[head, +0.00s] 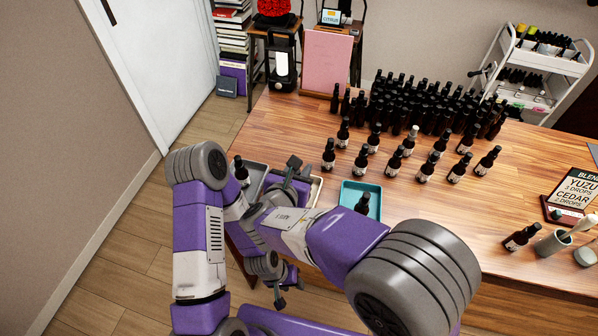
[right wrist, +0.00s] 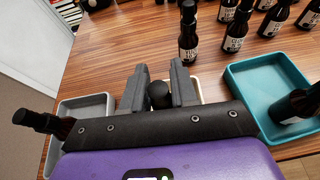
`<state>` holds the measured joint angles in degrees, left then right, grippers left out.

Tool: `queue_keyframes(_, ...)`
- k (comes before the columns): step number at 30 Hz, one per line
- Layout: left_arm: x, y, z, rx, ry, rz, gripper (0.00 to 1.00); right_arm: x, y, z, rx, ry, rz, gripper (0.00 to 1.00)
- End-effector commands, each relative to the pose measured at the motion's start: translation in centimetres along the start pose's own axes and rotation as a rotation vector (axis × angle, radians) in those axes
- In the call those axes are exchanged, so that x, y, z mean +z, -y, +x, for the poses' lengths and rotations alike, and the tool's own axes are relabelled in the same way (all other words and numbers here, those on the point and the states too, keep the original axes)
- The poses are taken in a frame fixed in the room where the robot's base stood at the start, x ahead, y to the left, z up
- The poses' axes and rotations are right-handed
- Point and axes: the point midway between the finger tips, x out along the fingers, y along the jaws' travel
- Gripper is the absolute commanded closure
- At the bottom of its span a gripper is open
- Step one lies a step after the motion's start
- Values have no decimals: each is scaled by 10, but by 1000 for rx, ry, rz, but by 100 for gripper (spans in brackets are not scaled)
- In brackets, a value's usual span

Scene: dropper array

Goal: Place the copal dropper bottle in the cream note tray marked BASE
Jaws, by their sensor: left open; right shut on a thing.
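My right gripper (head: 293,172) is over the cream tray (head: 315,190), at the table's near edge. In the right wrist view its fingers (right wrist: 159,92) are shut around the black dropper top (right wrist: 158,95) of a bottle. The body and label of this held bottle are hidden, so I cannot read its name or tell whether it touches the tray. The cream tray is mostly covered; a strip of it shows behind the fingers in the right wrist view (right wrist: 196,90). The BASE mark is not visible. My left gripper (head: 281,292) is open and empty, low in front of the table.
A grey tray (right wrist: 88,106) with a dark bottle (head: 241,171) is left of the cream tray. A teal tray (head: 348,187) with another bottle (head: 362,203) is to the right. Several labelled bottles stand just behind, with a dense bottle cluster (head: 425,105) farther back.

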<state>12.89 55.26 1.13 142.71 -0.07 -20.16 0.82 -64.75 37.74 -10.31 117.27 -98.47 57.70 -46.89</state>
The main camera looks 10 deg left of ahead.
Motion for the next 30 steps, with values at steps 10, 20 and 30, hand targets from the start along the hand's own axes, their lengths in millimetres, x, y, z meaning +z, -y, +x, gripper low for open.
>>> queue_keyframes(10,0,1,3,0,0,0,57,-3,0,1,0,1,1,100)
queue_keyframes(20,0,1,2,0,0,0,57,-2,0,1,0,1,1,47)
queue_keyframes(30,0,-1,-3,0,0,0,57,2,-1,-16,5,1,0,47)
